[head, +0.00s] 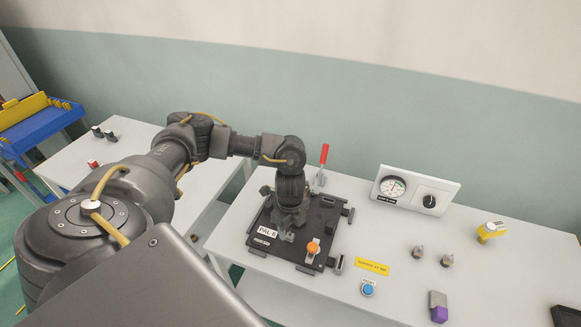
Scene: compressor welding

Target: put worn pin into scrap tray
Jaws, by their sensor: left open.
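My left gripper (286,232) points down over a black fixture plate (264,243) on the white table. The jaws are open, and their tips are small and dark against the plate, so I cannot tell whether anything lies between them. An orange round-topped part (313,248) stands on the plate just right of the gripper. I cannot identify the worn pin with certainty; the gripper hides part of the plate. A dark tray-like thing (566,316), cut off at the lower right edge, may be the scrap tray. My right gripper is not in view.
A red-handled clamp (323,156) rises behind the plate. A gauge panel (417,190) stands at the back. Two small grey parts (446,260), a yellow part (491,231), a blue button (368,290) and a grey-purple block (438,307) sit to the right, with bare table between.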

